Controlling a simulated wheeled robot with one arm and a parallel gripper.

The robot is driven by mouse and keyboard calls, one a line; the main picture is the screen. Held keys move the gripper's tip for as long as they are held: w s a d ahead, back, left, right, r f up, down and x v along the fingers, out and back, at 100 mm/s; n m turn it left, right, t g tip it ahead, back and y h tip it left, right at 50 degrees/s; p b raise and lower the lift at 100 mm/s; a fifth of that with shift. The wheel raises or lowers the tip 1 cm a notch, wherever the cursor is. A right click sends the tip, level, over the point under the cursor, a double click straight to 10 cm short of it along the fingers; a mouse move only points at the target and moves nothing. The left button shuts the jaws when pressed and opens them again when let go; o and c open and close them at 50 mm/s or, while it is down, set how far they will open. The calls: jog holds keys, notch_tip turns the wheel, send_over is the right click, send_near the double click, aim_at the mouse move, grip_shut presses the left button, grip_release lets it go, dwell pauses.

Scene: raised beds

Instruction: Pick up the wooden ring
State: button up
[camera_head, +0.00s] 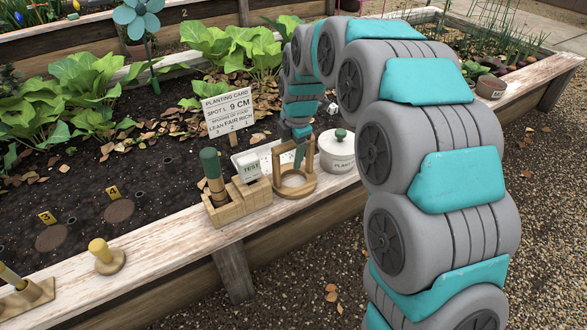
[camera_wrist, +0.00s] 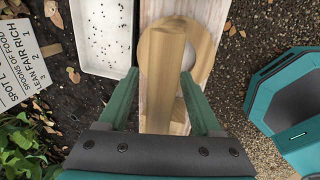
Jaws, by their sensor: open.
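The wooden ring (camera_head: 294,192) lies flat on the plank edge of the raised bed, with a wooden arch standing up from it. In the wrist view the ring (camera_wrist: 206,42) shows from above, partly hidden by the arch's top bar. My gripper (camera_head: 299,151) is above the ring, close to the arch. In the wrist view my gripper (camera_wrist: 159,74) is open, with its two green fingers apart on either side of the arch's lower end. Nothing is visibly held. Whether the fingers touch the wood cannot be told.
Left of the ring stands a wooden block holder (camera_head: 240,202) with a green-topped tool. A white lidded pot (camera_head: 338,151) stands close on the right. A white tray (camera_wrist: 102,40) with dark specks lies beside it. A planting card (camera_head: 228,110) stands in the soil behind.

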jog(key=shift+f, duration=0.25)
jog(key=shift+c, duration=0.2)
grip_shut()
dwell(0.6)
